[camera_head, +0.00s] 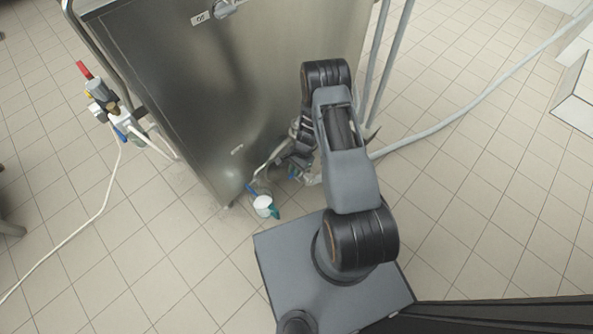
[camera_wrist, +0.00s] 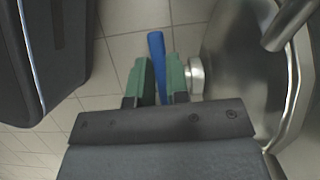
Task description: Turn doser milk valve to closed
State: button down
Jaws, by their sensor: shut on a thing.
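A blue valve handle (camera_wrist: 156,46) shows in the wrist view, running up from between the green fingertips of my gripper (camera_wrist: 161,76). The fingers are shut on it, one on each side, and its far end sticks out beyond them. A short metal fitting (camera_wrist: 196,76) is just right of the right finger, beside a round steel part (camera_wrist: 232,70). In the head view my forearm reaches down by the steel machine's (camera_head: 225,90) lower right corner. The held handle cannot be made out clearly there. No open or closed marking on the valve is readable.
A white cup-like part (camera_head: 263,204) shows near the machine's bottom edge. Valves with red, yellow and blue parts (camera_head: 104,95) hang at its left. A grey hose (camera_head: 455,112) runs right across the tiles. Open floor (camera_head: 75,255) lies at the left.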

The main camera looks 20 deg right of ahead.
jog(key=shift+a+m, duration=0.1)
jog(key=shift+m, duration=0.2)
jog(key=c, duration=1.1)
grip_release()
jog(key=shift+w, duration=0.1)
jog(key=p+v, duration=0.4)
jog(key=v, duration=0.9)
jog(key=shift+r, duration=0.4)
